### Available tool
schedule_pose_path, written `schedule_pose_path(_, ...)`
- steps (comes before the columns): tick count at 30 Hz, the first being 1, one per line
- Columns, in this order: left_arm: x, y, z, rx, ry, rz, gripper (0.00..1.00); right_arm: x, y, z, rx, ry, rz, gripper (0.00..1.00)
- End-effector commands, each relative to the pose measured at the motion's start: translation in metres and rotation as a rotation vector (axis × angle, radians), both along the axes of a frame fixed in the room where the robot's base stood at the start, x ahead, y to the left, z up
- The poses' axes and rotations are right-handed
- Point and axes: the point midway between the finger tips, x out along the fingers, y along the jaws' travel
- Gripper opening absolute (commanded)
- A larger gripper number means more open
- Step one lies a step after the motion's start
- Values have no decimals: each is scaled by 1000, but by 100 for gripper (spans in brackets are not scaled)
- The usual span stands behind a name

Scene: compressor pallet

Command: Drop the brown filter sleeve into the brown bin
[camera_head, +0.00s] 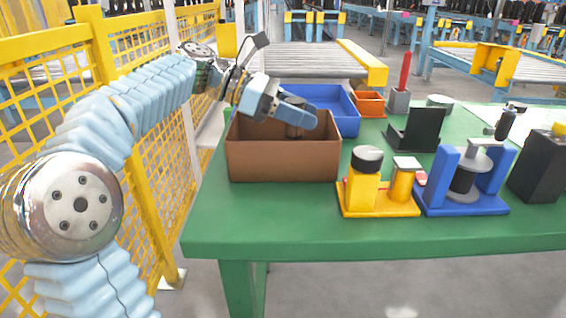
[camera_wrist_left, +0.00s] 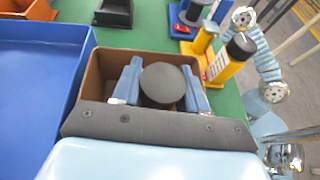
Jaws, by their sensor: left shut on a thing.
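The brown bin (camera_head: 285,160) stands at the left end of the green table, open at the top. It also shows in the wrist view (camera_wrist_left: 102,72). My left gripper (camera_head: 308,119) is over the bin, its fingers reaching across the opening. It is shut on the filter sleeve (camera_head: 294,131), which is partly hidden behind a finger. In the wrist view the sleeve shows mostly as a round dark grey end (camera_wrist_left: 163,84) between the two blue fingers. The bin lies behind and below it. How far the sleeve is above the bin floor cannot be told. My right gripper is not in view.
A blue bin (camera_head: 345,107) stands right behind the brown bin, with a small orange bin (camera_head: 369,103) beyond. A yellow stand (camera_head: 378,203) and a blue stand (camera_head: 463,204) are to the right. A yellow mesh fence (camera_head: 165,150) runs along the left.

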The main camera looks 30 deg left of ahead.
Motion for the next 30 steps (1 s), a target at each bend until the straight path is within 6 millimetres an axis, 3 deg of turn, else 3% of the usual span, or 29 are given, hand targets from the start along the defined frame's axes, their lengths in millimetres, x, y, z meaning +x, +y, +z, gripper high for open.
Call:
schedule_pose_path(2, 0, 0, -7, 1, -1, 1, 14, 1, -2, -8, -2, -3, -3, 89)
schedule_pose_path(10, 0, 0, -5, 0, 0, 0, 14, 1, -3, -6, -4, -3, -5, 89)
schedule_pose_path(11, 0, 0, -5, 0, 0, 0, 46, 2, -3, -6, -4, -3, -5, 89)
schedule_pose_path(16, 0, 0, -5, 0, 0, 0, 72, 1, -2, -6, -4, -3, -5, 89)
schedule_pose_path(25, 0, 1, -5, 0, 0, 1, 73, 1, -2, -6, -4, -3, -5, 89)
schedule_pose_path(30, -7, 18, 4, 0, 0, 4, 73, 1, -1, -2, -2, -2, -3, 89)
